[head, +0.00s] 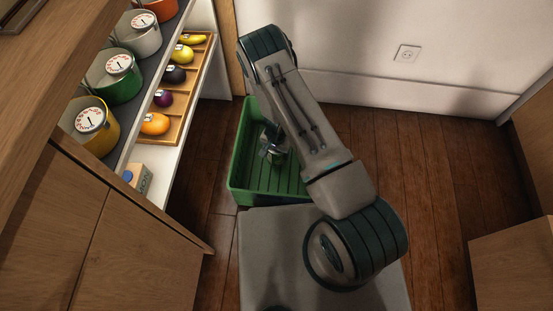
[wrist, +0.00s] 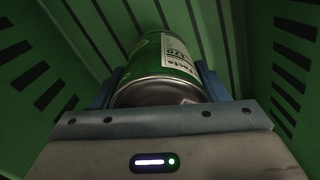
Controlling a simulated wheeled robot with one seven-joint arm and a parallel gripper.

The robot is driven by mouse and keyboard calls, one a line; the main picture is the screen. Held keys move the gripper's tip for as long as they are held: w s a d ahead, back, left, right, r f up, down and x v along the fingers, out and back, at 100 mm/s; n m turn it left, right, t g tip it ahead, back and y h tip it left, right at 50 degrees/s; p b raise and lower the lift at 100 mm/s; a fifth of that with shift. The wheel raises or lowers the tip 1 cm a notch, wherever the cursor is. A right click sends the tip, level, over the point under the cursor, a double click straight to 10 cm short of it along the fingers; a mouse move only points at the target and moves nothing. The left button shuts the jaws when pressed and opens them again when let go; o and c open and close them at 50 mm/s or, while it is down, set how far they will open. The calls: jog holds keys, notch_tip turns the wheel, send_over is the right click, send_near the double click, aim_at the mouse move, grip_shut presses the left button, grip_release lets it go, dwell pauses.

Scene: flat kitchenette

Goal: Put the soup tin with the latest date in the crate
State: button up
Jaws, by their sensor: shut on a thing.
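The green crate (head: 265,180) stands on the floor in front of my base, with slotted walls and a ribbed floor. My gripper (head: 274,147) reaches down inside it, partly hidden by my arm. In the wrist view my gripper (wrist: 158,85) is shut on a green soup tin (wrist: 158,55) with a pale printed label. The tin's metal end faces the camera, and the crate's walls (wrist: 275,60) surround it. I cannot tell whether the tin touches the crate floor. The date on the tin cannot be read. No other tin can be made out.
A shelf at left holds several coloured pots with dials (head: 121,75) and a wooden fruit tray (head: 182,95). A small carton (head: 139,178) stands on the lower shelf. Wooden cabinets flank both sides. The wood floor (head: 425,170) right of the crate is clear.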

jog(key=shift+w+f+b, duration=0.1)
jog(key=shift+f+b, duration=0.65)
jog(key=shift+f, duration=1.4)
jog(key=shift+f, duration=0.1)
jog(key=shift+f, duration=0.15)
jog(key=o, duration=1.3)
jog(key=shift+r, duration=0.2)
